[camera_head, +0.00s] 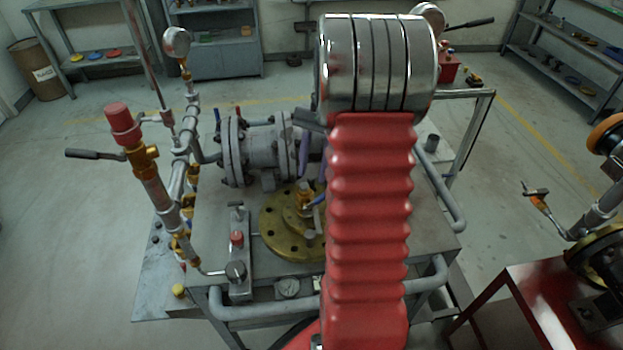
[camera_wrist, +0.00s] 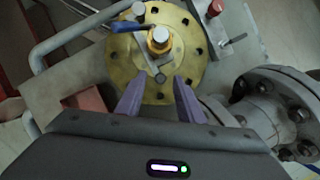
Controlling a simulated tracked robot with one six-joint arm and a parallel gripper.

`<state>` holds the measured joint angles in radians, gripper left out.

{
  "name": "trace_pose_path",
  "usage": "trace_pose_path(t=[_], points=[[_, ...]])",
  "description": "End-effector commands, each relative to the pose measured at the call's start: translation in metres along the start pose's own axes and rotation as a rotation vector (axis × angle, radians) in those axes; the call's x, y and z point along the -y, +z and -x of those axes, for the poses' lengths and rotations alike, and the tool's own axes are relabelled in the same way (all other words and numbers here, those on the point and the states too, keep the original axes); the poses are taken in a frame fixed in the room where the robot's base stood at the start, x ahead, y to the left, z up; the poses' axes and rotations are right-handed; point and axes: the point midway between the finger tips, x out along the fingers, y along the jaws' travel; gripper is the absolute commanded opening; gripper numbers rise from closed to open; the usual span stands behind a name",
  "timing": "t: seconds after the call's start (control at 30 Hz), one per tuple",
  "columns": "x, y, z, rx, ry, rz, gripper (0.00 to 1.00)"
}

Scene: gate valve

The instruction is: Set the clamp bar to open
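A round brass flange (camera_head: 283,238) with bolt holes lies on the workbench. It carries a brass fitting (camera_wrist: 159,40), a blue lever (camera_wrist: 128,27) pointing left in the wrist view, and a short grey bar (camera_wrist: 152,62) with a rounded end. I cannot tell for sure which part is the clamp bar. My gripper (camera_wrist: 159,82) has two purple fingers spread apart with nothing between them. The fingertips overlap the flange's near edge in the wrist view, on either side of the grey bar's end. In the head view my red arm hides part of the flange and fingers.
A grey flanged valve body (camera_head: 262,145) stands behind the brass flange, and shows at the right in the wrist view (camera_wrist: 275,105). A narrow block with a red knob (camera_head: 237,240) is left of it. Pipes with a red-capped fitting (camera_head: 122,118) rise at the left.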

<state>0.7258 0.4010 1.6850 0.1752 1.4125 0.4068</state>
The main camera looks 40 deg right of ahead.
Motion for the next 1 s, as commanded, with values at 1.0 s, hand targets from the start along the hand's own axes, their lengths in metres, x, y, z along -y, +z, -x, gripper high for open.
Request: trace_pose_path(t=[1.0], points=[[0.001, 0.0, -0.036, 0.0, 0.001, 0.001, 0.07]])
